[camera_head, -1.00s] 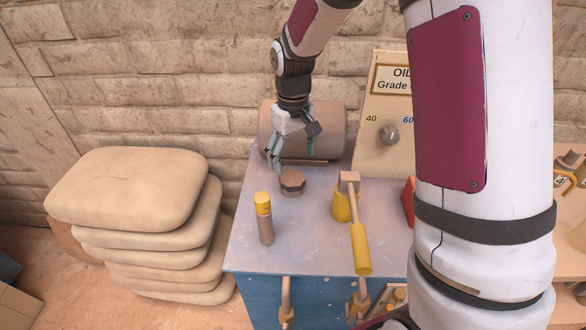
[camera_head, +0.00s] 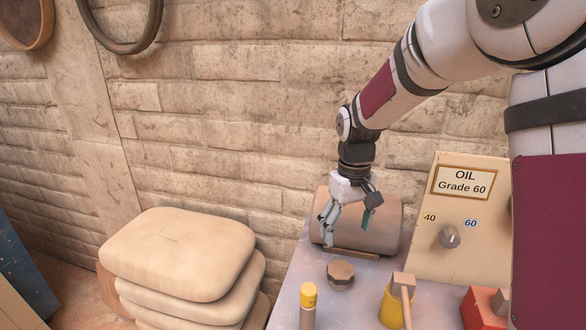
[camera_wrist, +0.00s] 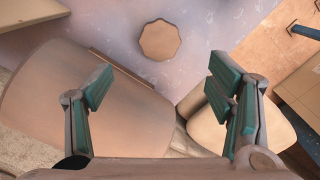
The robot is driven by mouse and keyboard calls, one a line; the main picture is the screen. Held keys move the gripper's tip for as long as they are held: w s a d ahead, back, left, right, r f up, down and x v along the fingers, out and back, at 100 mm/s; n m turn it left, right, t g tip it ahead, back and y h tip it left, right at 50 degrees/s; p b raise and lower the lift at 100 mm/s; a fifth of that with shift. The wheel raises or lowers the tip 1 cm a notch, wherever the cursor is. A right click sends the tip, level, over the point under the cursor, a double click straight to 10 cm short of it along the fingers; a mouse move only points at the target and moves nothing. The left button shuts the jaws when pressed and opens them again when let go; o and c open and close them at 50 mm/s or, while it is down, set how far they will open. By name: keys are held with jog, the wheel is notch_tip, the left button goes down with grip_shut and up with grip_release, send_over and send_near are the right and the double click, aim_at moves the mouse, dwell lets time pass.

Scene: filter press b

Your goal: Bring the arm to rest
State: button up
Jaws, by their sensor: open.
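My gripper (camera_head: 345,218) is open and empty. In the head view it hangs in front of the tan horizontal cylinder (camera_head: 383,222) at the back of the table, with its fingers pointing down. In the wrist view the gripper (camera_wrist: 165,95) shows two green-padded fingers spread wide with nothing between them. A brown many-sided knob (camera_head: 340,275) lies on the tabletop in front of the gripper; it also shows in the wrist view (camera_wrist: 160,40), beyond the fingertips. My arm reaches in from the upper right.
On the table (camera_head: 300,268) stand a yellow-capped cylinder (camera_head: 308,306), a mallet (camera_head: 403,290) over a yellow holder (camera_head: 390,308), and a red block (camera_head: 482,310). An oil panel (camera_head: 440,235) with a dial (camera_head: 449,238) is at right. Stacked sacks (camera_head: 180,255) stand left; a brick wall is behind.

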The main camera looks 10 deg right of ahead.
jog(key=s+r+m+t, duration=0.1)
jog(key=s+r, duration=0.5)
jog(key=s, duration=0.7)
jog(key=s+r+m+t, duration=0.1)
jog(key=s+r+t, duration=0.2)
jog(key=s, duration=1)
notch_tip(320, 180, up, 3)
jog(key=shift+d+r+m, duration=0.1)
jog(key=shift+d+m, duration=0.1)
jog(key=shift+m, duration=0.2)
jog(key=shift+s+t, duration=0.3)
jog(key=shift+s, duration=0.05)
jog(key=shift+c, duration=0.4)
